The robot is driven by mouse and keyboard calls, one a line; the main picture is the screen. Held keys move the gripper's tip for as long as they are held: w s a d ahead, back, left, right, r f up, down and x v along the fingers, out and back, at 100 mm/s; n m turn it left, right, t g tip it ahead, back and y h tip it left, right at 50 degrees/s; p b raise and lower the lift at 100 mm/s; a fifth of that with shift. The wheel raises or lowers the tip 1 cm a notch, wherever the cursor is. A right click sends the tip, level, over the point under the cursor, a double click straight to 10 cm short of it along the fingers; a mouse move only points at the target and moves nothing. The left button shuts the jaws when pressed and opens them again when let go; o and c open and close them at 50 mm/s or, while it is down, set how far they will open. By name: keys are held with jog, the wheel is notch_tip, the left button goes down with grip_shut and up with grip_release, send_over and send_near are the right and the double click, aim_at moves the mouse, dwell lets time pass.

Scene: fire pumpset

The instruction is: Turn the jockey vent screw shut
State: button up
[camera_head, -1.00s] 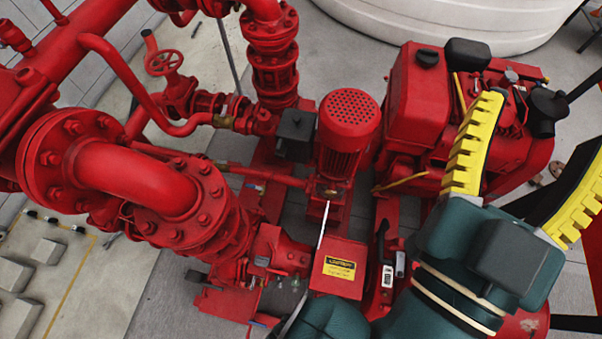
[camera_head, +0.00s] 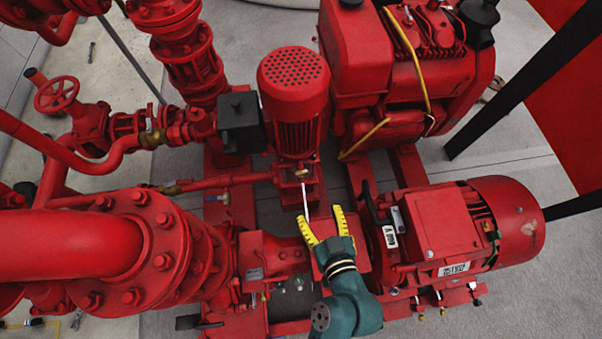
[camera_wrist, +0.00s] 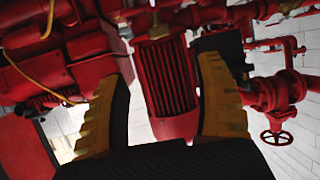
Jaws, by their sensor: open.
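The jockey pump is the upright red motor with a perforated round cap (camera_head: 293,85). At its foot is a small brass-coloured fitting (camera_head: 302,173), perhaps the vent screw; its detail is too small to tell. A thin white rod (camera_head: 306,200) runs from near it towards my gripper. My gripper (camera_head: 322,220), with yellow toothed fingers, is open and empty in front of the pump foot. In the wrist view, the ribbed jockey motor (camera_wrist: 168,80) appears upside down between the spread fingers (camera_wrist: 160,70). The screw cannot be made out clearly there.
A large red pipe elbow (camera_head: 80,250) and flange stand at left. A black box (camera_head: 241,122) sits beside the jockey motor. The red engine (camera_head: 400,70) stands behind right, and a horizontal red motor (camera_head: 460,235) is at right. A handwheel (camera_head: 57,92) is at far left.

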aim_at(303, 174)
jog(key=b+x, duration=0.2)
jog(key=x, duration=0.6)
jog(key=b+x, duration=0.3)
jog(key=x, duration=0.5)
jog(key=shift+w+d+r, duration=0.1)
jog(key=shift+r, duration=0.1)
jog(key=c, duration=1.2)
